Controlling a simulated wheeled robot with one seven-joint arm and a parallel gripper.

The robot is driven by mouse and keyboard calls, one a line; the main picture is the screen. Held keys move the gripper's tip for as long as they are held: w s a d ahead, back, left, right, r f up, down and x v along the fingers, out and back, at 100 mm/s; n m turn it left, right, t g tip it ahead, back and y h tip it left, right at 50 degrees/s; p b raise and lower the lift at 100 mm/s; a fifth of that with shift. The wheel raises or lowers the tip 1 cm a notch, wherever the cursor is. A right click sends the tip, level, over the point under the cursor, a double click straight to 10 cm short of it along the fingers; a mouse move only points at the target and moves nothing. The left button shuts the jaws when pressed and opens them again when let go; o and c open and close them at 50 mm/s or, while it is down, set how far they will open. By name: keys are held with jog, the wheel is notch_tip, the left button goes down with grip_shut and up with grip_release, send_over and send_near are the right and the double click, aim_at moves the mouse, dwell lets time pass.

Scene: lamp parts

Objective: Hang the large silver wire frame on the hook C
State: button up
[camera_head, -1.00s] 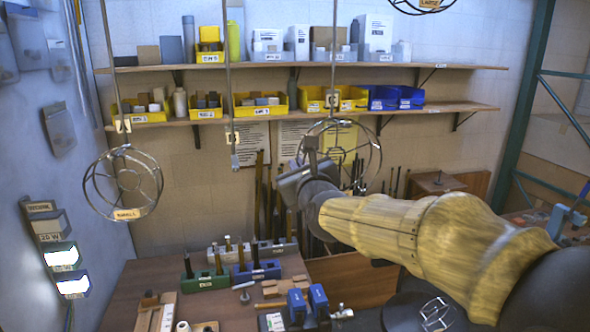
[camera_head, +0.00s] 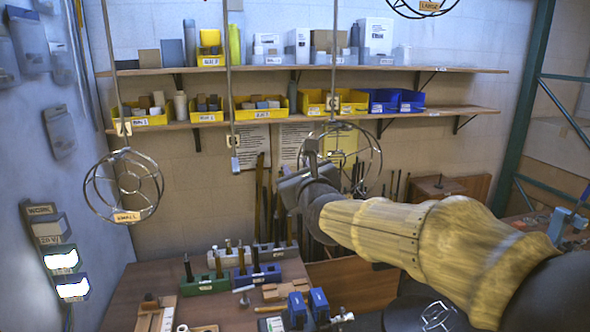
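A wire frame (camera_head: 425,14) with an orange tag reading LARGE shows only its lower part at the top right edge. A wire frame tagged SMALL (camera_head: 123,187) hangs from the left rod. Another silver wire frame (camera_head: 375,155) is at the right rod (camera_head: 334,55), partly behind my gripper; its tag is hidden. My gripper (camera_head: 309,160) points up and away in front of that frame's left side. I cannot tell whether they touch, or whether the fingers are open. The middle rod (camera_head: 229,70) ends in a bare lower end.
Two wall shelves (camera_head: 470,109) hold yellow and blue bins behind the rods. A workbench (camera_head: 120,290) below carries tool blocks, blue clamps and small parts. Lit panels stand on the left wall. The space around the middle rod is clear.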

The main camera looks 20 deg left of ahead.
jog(key=shift+s+f, duration=0.1)
jog(key=shift+s+d+b, duration=0.45)
jog(key=shift+s+b, duration=0.05)
jog(key=shift+b, duration=0.1)
jog(key=b+v, duration=0.8)
jog(key=v, duration=0.8)
jog(key=shift+a, duration=0.15)
